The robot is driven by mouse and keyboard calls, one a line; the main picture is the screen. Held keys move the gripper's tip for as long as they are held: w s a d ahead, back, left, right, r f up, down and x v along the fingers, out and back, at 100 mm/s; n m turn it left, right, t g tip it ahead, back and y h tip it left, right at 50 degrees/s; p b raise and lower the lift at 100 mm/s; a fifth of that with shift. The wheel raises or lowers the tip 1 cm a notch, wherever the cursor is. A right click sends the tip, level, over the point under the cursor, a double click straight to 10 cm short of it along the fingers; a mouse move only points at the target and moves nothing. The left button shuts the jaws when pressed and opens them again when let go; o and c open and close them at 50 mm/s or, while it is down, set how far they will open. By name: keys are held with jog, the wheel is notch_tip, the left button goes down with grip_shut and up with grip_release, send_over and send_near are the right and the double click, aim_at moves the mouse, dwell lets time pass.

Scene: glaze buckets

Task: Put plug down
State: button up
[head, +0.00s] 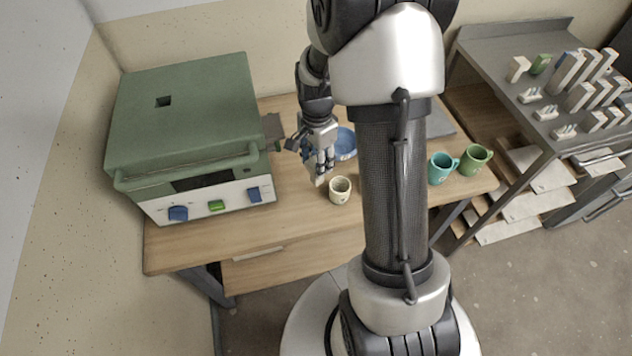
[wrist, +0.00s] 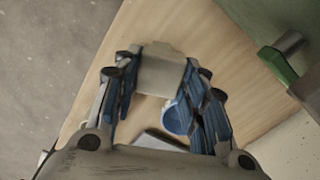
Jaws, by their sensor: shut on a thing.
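My gripper (head: 318,160) points down over the wooden table, between the kiln and the cream mug. It is shut on a pale beige block, the plug (wrist: 158,76), which sits between the blue fingers of my gripper (wrist: 158,68) in the wrist view. In the head view only a small pale part of the plug (head: 320,180) shows below the fingertips. I cannot tell whether the plug touches the table (head: 290,215). The green kiln (head: 190,120) stands at the left, with a dark square hole in its top.
A cream mug (head: 340,191) stands close to the right of my gripper. A blue bowl (head: 346,142) is just behind it. Teal (head: 440,168) and green (head: 475,160) mugs stand at the table's right end. A grey metal table (head: 500,75) holds several small blocks. The table's front left is clear.

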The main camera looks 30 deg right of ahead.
notch_tip(320, 180, down, 12)
jog(key=b, duration=0.3)
jog(key=shift+w+r, duration=0.1)
jog(key=shift+r, duration=0.15)
jog(key=shift+f, duration=0.1)
jog(key=o, duration=1.4)
notch_tip(320, 180, up, 12)
jog(key=p, duration=0.4)
jog(key=shift+a+r, duration=0.1)
jog(key=shift+r, duration=0.15)
jog(key=s+a+r+n+t, duration=0.2)
jog(key=s+a+r+n, duration=0.3)
jog(key=r, duration=0.5)
jog(key=s+a+r+n+t, duration=0.1)
jog(key=s+a+r+n, duration=0.4)
jog(key=r, duration=0.5)
jog(key=s+a+r+n+t, duration=0.1)
jog(key=s+a+r+n, duration=0.2)
jog(key=s+n, duration=0.3)
jog(key=shift+s+n+t, duration=0.3)
jog(key=shift+s+n, duration=0.1)
jog(key=shift+s, duration=1.2)
